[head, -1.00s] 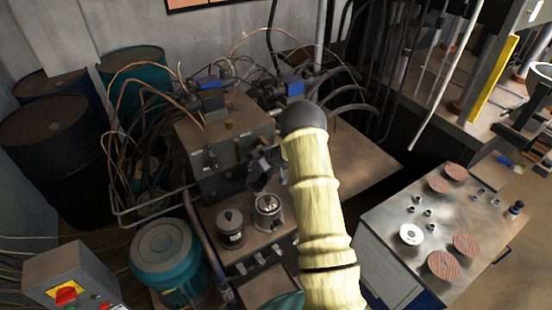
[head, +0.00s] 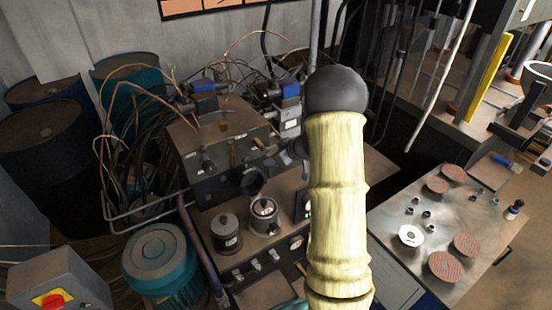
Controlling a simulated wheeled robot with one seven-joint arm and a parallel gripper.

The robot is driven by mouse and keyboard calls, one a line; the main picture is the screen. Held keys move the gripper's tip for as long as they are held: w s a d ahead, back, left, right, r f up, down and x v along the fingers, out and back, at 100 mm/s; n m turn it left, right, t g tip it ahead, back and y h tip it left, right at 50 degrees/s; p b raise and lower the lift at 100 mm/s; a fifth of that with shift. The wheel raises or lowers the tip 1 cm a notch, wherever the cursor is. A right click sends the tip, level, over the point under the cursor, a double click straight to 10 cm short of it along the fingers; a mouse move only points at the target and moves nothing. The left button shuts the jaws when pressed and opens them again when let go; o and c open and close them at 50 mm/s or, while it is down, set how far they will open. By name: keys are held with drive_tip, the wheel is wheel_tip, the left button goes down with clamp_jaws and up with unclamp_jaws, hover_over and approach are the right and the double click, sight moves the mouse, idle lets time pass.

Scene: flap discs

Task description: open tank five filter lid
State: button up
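Two small canisters with round lids stand on the brown bench in front of the grey machine block. The left canister (head: 227,233) is dark grey with a knobbed lid. The right canister (head: 264,216) is paler, with a light ring and a marking on its lid that is too small to read. Both lids appear seated. I cannot tell which one belongs to tank five. My arm, with pale yellow covers and a black rounded joint, rises just right of them. A dark part beside it may be my gripper (head: 293,154), behind the canisters; its fingers cannot be made out.
The machine block (head: 215,150) with hoses and copper lines stands behind. A teal motor (head: 160,262) and a box with a red switch (head: 55,292) are at lower left. Drums stand at far left. A metal table (head: 455,215) with several reddish discs is at right.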

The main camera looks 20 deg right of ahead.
drive_tip(key=shift+c, duration=0.2)
drive_tip(key=shift+a+r, duration=0.1)
drive_tip(key=shift+r, duration=0.1)
drive_tip(key=c, duration=0.7)
drive_tip(key=a+r+h, duration=0.1)
drive_tip(key=s+a+r+m+h, duration=0.1)
drive_tip(key=r, duration=0.1)
drive_tip(key=shift+s+m+b, duration=0.15)
drive_tip(key=shift+m+b, duration=0.15)
drive_tip(key=shift+b, duration=0.1)
clamp_jaws()
drive_tip(key=s+a+m+g+h+b, duration=0.1)
drive_tip(key=s+a+g, duration=0.2)
drive_tip(key=s, duration=1)
drive_tip(key=s+a+m+g+b, duration=0.1)
drive_tip(key=s+a+m+g, duration=0.1)
drive_tip(key=s+a, duration=0.7)
drive_tip(key=s+g, duration=0.1)
drive_tip(key=s, duration=0.3)
drive_tip(key=shift+a+h, duration=0.2)
drive_tip(key=shift+h, duration=0.2)
